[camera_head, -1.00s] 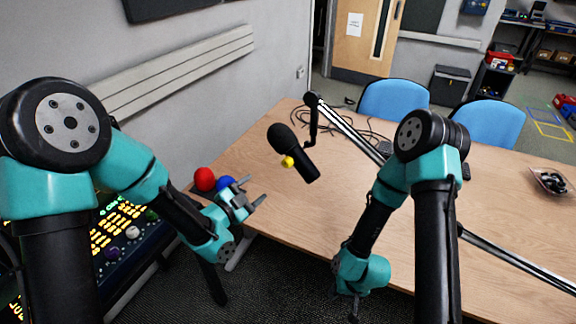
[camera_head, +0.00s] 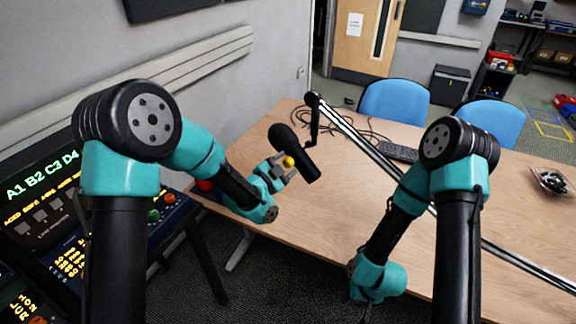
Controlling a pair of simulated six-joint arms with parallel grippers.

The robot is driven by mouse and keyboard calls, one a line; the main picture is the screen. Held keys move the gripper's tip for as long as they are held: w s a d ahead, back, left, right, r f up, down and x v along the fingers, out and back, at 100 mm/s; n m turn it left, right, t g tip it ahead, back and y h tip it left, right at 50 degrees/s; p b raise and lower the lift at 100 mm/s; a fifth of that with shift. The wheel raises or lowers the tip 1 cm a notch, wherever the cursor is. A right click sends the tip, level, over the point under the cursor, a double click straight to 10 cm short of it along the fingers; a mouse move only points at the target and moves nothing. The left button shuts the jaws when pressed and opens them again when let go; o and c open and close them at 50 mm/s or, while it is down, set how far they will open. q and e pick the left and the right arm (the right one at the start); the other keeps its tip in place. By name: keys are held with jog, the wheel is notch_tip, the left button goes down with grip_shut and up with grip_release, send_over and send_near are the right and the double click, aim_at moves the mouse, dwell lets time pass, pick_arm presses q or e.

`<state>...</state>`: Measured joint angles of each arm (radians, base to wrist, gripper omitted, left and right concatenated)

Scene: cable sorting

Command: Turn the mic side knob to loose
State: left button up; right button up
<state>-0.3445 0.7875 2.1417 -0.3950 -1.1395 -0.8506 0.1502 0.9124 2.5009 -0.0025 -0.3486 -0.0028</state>
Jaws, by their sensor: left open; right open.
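The black microphone (camera_head: 309,166) hangs tilted from its boom arm (camera_head: 345,128) above the table. My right gripper (camera_head: 366,308) is low in front of the table's near edge, partly hidden and away from the microphone.
The wooden table (camera_head: 340,215) is mostly clear. Loose black cables (camera_head: 335,120) and a keyboard (camera_head: 400,151) lie toward its back. A lit control panel (camera_head: 70,240) stands at the left. The boom arm slants down to the right, passing behind my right arm.

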pick_arm(q)
jog(key=shift+c, duration=0.4)
jog(key=c, duration=0.8)
jog(key=shift+c, duration=0.2)
jog(key=shift+n, duration=0.4)
jog(key=n, duration=0.8)
jog(key=shift+a+t, duration=0.1)
jog(key=shift+t, duration=0.2)
jog(key=n, duration=0.4)
jog(key=shift+n+t, duration=0.3)
jog(key=shift+n, duration=0.1)
jog(key=n, duration=0.5)
jog(key=shift+f, duration=0.1)
